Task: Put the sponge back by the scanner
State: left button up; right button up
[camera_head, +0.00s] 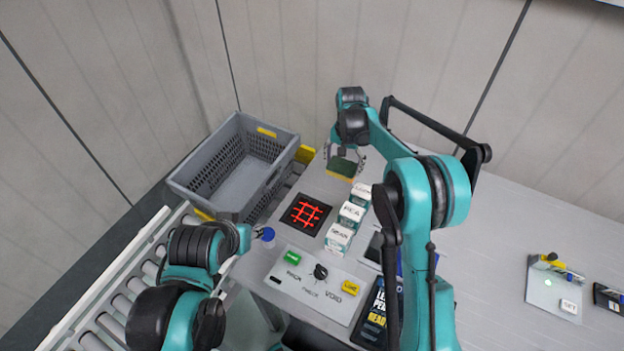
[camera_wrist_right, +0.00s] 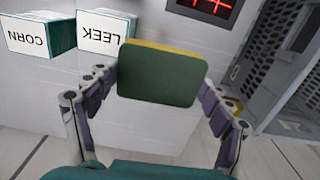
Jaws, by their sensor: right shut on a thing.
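The sponge, green on one face with a yellow layer (camera_head: 342,168), is held between the fingers of my right gripper (camera_head: 343,157). It also shows in the right wrist view (camera_wrist_right: 160,75), between the two fingers. My right gripper is shut on it at the far side of the table, behind the scanner. The scanner, a black pad with glowing red lines (camera_head: 305,214), lies flat on the table and shows partly at the top of the wrist view (camera_wrist_right: 205,8). My left gripper (camera_head: 248,236) is low at the near left, beside a blue-topped item (camera_head: 267,237); its finger opening is unclear.
Several labelled boxes (camera_head: 350,215) stand in a row right of the scanner. A grey crate (camera_head: 190,188) is at the left, above a roller conveyor (camera_head: 118,290). A button panel (camera_head: 315,287) lies in front. A clipboard-like board (camera_head: 553,290) lies far right.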

jog(key=b, duration=0.1)
send_over(312, 179)
notch_tip(312, 179, down, 7)
jog(key=shift+d+r, duration=0.1)
jog(key=shift+f+b, duration=0.6)
jog(key=shift+f, duration=1.55)
jog(key=shift+f, duration=0.15)
jog(key=o, duration=1.1)
